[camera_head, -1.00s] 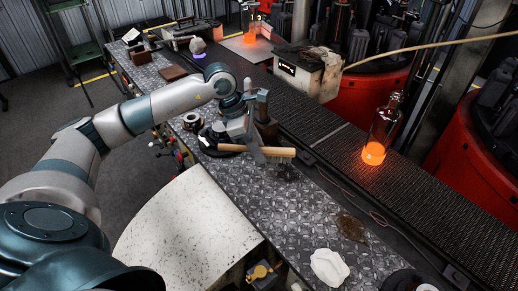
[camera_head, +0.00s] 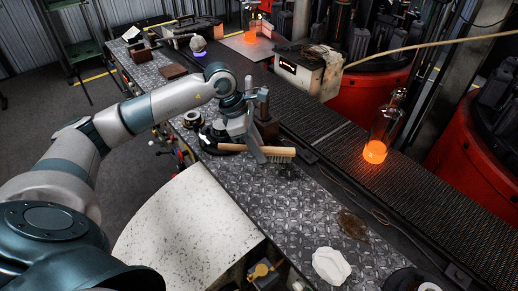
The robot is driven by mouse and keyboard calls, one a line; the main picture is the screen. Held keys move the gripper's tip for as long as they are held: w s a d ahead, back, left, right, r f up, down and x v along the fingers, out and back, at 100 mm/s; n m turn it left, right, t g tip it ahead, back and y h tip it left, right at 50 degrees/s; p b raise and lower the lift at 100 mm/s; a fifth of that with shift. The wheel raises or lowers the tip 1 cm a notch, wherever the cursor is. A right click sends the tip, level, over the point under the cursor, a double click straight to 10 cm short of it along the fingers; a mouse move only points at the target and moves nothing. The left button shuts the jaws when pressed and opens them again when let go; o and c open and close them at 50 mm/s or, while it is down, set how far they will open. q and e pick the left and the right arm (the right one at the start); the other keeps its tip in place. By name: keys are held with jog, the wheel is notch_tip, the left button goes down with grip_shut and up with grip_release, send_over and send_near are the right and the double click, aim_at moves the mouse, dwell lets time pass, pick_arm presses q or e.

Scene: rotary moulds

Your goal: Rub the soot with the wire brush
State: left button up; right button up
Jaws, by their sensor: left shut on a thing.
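My left gripper (camera_head: 258,150) is shut on the wire brush, around its wooden handle. The wire brush (camera_head: 280,151) lies roughly level across the picture, its pale handle to the left and its bristle end to the right. The bristles point down at the metal worktop, close above or on it; I cannot tell whether they touch. A small dark patch that looks like soot (camera_head: 290,171) shows on the worktop just below the bristle end. Part of it may be hidden by the brush. My right gripper is not in view.
The patterned metal worktop (camera_head: 300,212) carries a brown stain (camera_head: 352,225) and a crumpled white cloth (camera_head: 331,266) nearer me. A dark conveyor (camera_head: 440,205) runs along its right side, with a glowing hot bottle (camera_head: 376,150) on it. A white curved table (camera_head: 185,225) stands in front.

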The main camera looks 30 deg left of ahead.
pick_arm(q)
jog(key=shift+a+f, duration=0.1)
jog(key=shift+f, duration=0.25)
